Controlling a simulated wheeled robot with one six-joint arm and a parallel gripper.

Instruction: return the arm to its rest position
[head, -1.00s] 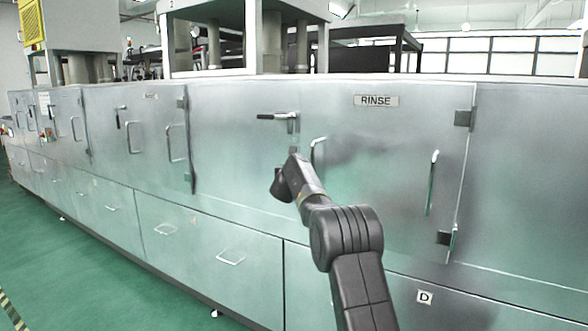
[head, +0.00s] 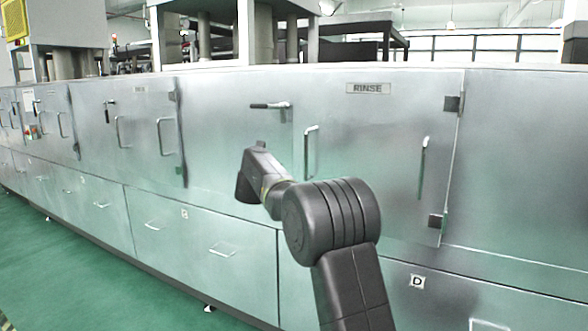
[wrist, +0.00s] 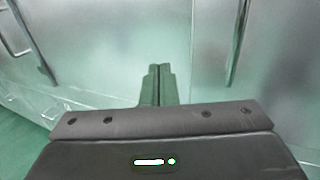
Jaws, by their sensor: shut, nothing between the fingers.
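My arm reaches up from the lower right of the head view and bends left at its dark elbow joint. Its far end is in front of the steel cabinet doors. In the wrist view my gripper (wrist: 157,72) is shut, with its two fingers side by side and nothing between them. The fingers point toward the steel cabinet front (wrist: 195,45). In the head view the fingers are hidden or too small to make out.
A long steel cabinet row (head: 330,140) fills the view, with a RINSE label (head: 368,88), a black-gripped latch handle (head: 270,105) and vertical door handles (head: 422,165). Drawers with handles (head: 222,249) sit below. Green floor (head: 60,270) is free at the lower left.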

